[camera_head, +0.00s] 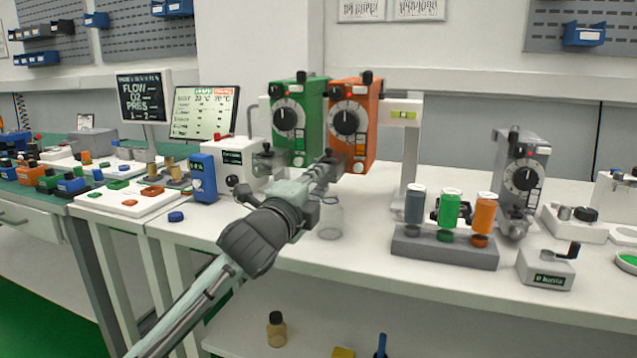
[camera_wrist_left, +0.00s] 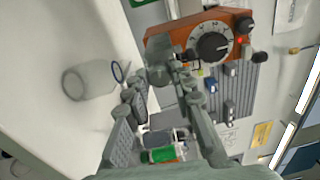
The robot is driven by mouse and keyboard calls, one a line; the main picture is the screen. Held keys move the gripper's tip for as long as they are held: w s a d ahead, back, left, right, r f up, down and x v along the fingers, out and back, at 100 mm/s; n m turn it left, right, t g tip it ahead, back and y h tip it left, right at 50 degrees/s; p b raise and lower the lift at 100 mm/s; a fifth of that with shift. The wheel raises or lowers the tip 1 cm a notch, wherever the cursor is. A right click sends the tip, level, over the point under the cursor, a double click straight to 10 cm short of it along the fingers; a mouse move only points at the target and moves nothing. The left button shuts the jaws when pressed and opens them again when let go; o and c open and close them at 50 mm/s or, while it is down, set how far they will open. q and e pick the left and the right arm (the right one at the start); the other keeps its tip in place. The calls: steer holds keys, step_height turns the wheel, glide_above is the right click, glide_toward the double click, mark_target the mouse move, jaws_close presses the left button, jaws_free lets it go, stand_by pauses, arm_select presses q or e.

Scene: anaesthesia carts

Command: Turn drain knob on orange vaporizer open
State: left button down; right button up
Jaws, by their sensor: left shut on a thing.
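The orange vaporizer (camera_head: 366,118) hangs beside the green vaporizer (camera_head: 310,110) on the back rail. It has a black dial on its front and also shows in the wrist view (camera_wrist_left: 180,37). My left gripper (camera_head: 330,162) is at its lower left front, shut on the drain knob, with the fingertips hiding most of the knob. In the wrist view the fingers (camera_wrist_left: 165,76) close at the vaporizer's lower end. The knob's turn angle cannot be told. A clear glass jar (camera_head: 331,222) stands on the bench below the gripper. My right gripper is not in view.
A grey rack (camera_head: 440,249) with grey, green and orange bottles stands to the right. A grey vaporizer (camera_head: 524,172) stands farther right. A blue box (camera_head: 204,178) and a white unit sit left of the gripper. The bench front between jar and rack is mostly clear.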

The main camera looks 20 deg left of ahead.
arm_select(q)
steer(key=shift+n, duration=1.6)
steer(key=c, duration=1.3)
jaws_free()
steer(key=s, duration=0.8)
steer(key=s+a, duration=0.1)
steer(key=s, duration=0.3)
steer(key=shift+f, duration=0.3)
